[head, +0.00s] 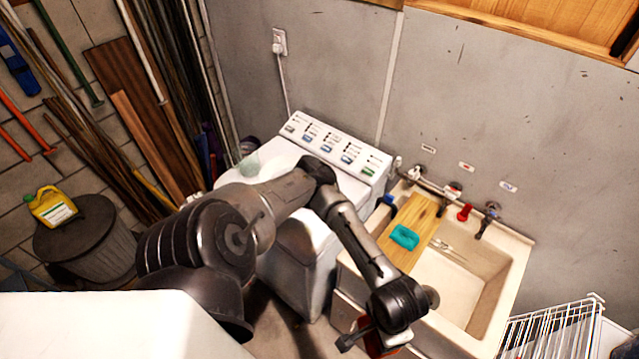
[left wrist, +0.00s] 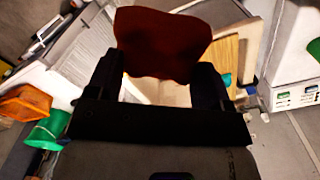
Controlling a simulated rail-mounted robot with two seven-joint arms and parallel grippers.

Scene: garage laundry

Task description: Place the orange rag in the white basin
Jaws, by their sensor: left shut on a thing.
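My left gripper (head: 372,338) hangs at the front of the white basin (head: 519,266), a cream-white sink against the wall. It is shut on the orange rag (head: 390,351), which shows only as a small orange-red patch around the fingers in the head view. In the left wrist view, the rag (left wrist: 162,40) is a dark red-brown sheet spread beyond the two fingers of my left gripper (left wrist: 160,72). Part of the basin's pale interior (left wrist: 165,93) shows below it. My arm hides the basin's front left part. My right gripper is not in view.
A wooden board (head: 409,222) lies across the basin's left side with a teal sponge (head: 404,237) on it. Taps (head: 487,220) stand along the back rim. A washing machine (head: 303,262) stands to the left, a white wire rack (head: 552,331) to the right.

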